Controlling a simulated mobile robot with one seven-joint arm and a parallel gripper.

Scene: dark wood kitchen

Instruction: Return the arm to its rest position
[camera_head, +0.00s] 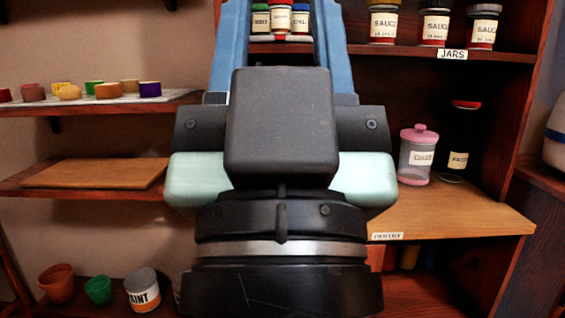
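My gripper (281,30) fills the middle of the view, seen from behind and close to the camera. Its black housing and pale green sides hide much of the shelving. Two blue fingers extend up to the top edge, where their tips appear cut off. A wide gap separates them, and the small jars (281,20) seen through it stand on a shelf behind. I see nothing held between the visible parts of the fingers.
Sauce jars (434,24) stand on the upper right shelf. A pink-lidded jar (418,158) stands on the pantry shelf (465,212). Small colored pots (108,90) line the left shelf. A board (95,173) lies below; pots and a paint can (142,291) are lower left.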

